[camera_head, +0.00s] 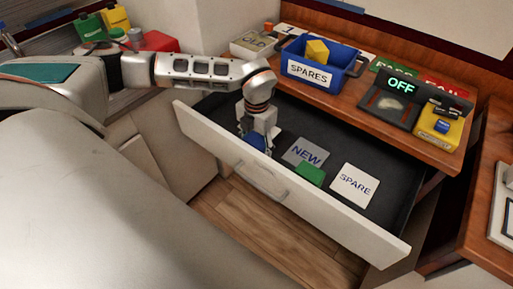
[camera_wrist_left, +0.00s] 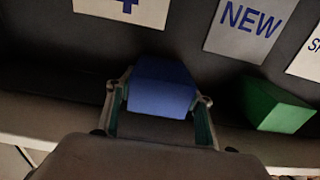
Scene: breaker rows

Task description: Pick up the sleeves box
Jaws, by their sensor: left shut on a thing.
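A plain blue box (camera_wrist_left: 162,85) sits between the fingers of my left gripper (camera_wrist_left: 158,105) in the left wrist view. The fingers are shut on its two sides. No sleeves label is readable on it. In the head view my left gripper (camera_head: 258,138) reaches down into the open drawer near its front panel, and only part of the blue box (camera_head: 256,142) shows there. I cannot tell whether the box touches the drawer floor. My right gripper is not in view.
The open drawer (camera_head: 400,163) also holds a green box (camera_head: 310,174), a NEW card (camera_head: 298,150) and a SPARE card (camera_head: 355,186). On the counter above stand a blue SPARES bin (camera_head: 345,82) with a yellow block (camera_head: 317,51), and an OFF display (camera_head: 400,86).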

